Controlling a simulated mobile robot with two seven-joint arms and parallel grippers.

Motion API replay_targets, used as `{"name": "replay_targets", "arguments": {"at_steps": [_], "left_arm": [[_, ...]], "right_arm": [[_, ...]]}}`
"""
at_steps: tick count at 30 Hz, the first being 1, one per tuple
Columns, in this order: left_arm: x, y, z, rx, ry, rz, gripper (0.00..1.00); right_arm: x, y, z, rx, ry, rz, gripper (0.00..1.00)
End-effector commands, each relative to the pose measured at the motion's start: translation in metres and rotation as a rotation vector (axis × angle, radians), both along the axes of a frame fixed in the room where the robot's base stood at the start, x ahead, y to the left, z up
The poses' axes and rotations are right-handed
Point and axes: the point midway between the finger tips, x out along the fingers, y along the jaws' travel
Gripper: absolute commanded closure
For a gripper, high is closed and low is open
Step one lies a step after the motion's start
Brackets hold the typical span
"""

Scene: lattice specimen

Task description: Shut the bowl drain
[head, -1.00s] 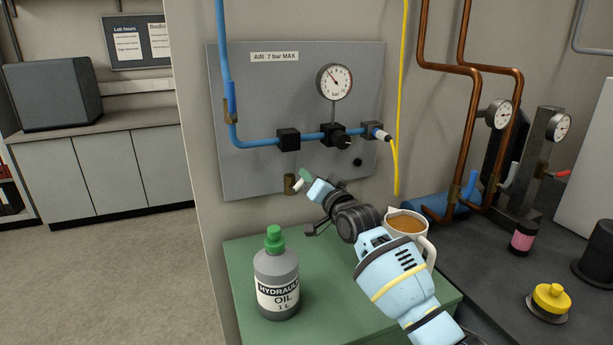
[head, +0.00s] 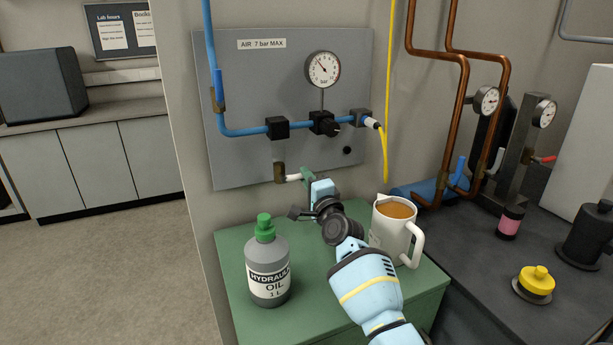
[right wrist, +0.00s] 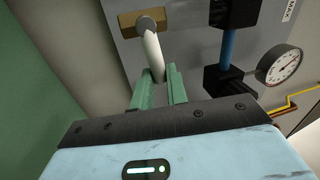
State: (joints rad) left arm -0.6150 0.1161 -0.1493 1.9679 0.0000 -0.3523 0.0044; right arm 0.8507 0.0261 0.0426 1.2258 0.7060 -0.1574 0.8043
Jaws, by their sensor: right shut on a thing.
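The drain valve is a small brass fitting (head: 279,173) at the lower edge of the grey air panel, with a white lever (head: 292,177) sticking out to the right. My right gripper (head: 307,175) reaches up from below with its green fingers shut on the lever's end. In the right wrist view, the white lever (right wrist: 154,52) runs from the brass fitting (right wrist: 139,40) down between the green fingers (right wrist: 158,90). The lever's tip is hidden between them. My left gripper is not in view.
The grey panel (head: 235,100) carries a gauge (head: 323,69), black fittings and a blue air line. Below, on a green cabinet (head: 236,240), stand a hydraulic oil bottle (head: 268,270) and a filled white mug (head: 388,232), close to my right forearm. The dark bench (head: 475,262) is to the right.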

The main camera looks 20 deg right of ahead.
Motion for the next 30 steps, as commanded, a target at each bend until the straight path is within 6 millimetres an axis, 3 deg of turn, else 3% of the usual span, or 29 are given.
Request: {"name": "replay_targets", "arguments": {"at_steps": [23, 24, 28, 30], "left_arm": [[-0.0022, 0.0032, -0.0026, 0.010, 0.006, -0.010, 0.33], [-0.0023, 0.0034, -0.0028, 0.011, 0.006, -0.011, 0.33], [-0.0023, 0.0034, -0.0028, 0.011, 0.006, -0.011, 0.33], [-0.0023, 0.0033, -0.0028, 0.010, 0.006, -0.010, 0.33]], "right_arm": [[0.0000, 0.0012, -0.0065, 0.096, 0.006, 0.002, 1.00], [0.0000, 0.0012, -0.0065, 0.096, 0.006, 0.002, 0.80], [0.0000, 0.0010, -0.0062, 0.095, 0.006, 0.002, 0.63], [0.0000, 0.0009, -0.0060, 0.095, 0.005, 0.002, 0.63]]}}
